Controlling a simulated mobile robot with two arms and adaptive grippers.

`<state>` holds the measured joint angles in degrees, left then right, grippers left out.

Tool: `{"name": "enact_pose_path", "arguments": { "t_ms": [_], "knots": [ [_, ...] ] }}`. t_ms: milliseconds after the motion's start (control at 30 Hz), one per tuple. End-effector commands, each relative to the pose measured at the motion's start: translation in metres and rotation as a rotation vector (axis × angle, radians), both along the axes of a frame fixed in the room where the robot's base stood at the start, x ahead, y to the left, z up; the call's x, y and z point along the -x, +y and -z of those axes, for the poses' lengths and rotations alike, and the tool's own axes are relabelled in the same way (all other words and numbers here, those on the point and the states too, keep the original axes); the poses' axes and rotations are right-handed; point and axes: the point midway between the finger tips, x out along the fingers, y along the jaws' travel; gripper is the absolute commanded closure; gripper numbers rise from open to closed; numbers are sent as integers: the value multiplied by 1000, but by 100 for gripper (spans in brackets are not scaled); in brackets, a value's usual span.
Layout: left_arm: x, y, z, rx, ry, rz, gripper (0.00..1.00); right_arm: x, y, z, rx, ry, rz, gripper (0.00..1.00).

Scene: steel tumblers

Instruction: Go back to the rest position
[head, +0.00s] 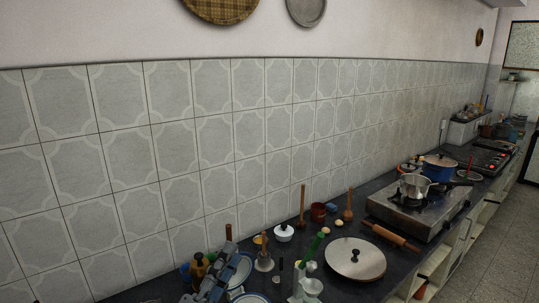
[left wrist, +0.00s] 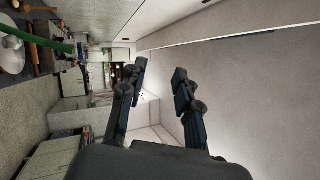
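My left gripper (head: 214,278) shows at the bottom of the head view, over the near end of the dark counter. In the left wrist view my left gripper (left wrist: 160,73) has its two fingers apart with nothing between them. My right gripper is in neither view. No steel tumbler can be made out for certain.
The counter (head: 345,209) runs along a tiled wall (head: 230,150). On it are a round lid (head: 355,259), a rolling pin (head: 390,236), a white lidded pot (head: 284,233), a green-handled utensil (head: 313,248) and a stove (head: 418,212) with pots. Open floor (head: 480,245) lies right.

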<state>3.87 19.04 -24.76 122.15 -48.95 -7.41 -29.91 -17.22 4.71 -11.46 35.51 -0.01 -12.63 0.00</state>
Motion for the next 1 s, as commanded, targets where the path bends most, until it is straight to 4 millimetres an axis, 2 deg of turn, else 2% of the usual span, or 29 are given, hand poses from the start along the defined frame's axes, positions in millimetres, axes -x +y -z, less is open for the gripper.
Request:
{"name": "enact_pose_path", "arguments": {
  "t_ms": [33,167,267,333,400,533,700,867,900,1000],
  "knots": [
    [-2,24,20,132,137,-66,68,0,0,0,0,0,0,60],
    [6,81,88,455,492,-243,68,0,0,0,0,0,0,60],
    [35,113,150,681,767,-386,68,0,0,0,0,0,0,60],
    [63,126,190,816,943,-484,68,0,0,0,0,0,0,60],
    [94,133,222,921,1097,-572,68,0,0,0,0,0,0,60],
    [148,137,263,1057,1317,-709,68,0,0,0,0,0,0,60],
    [210,133,292,1169,1535,-855,68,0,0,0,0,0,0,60],
    [264,127,306,1238,1712,-981,68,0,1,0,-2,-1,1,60],
    [258,127,323,1234,1711,-981,68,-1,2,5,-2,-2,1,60],
    [251,126,354,1225,1716,-988,68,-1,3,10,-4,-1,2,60]
  ]
}}
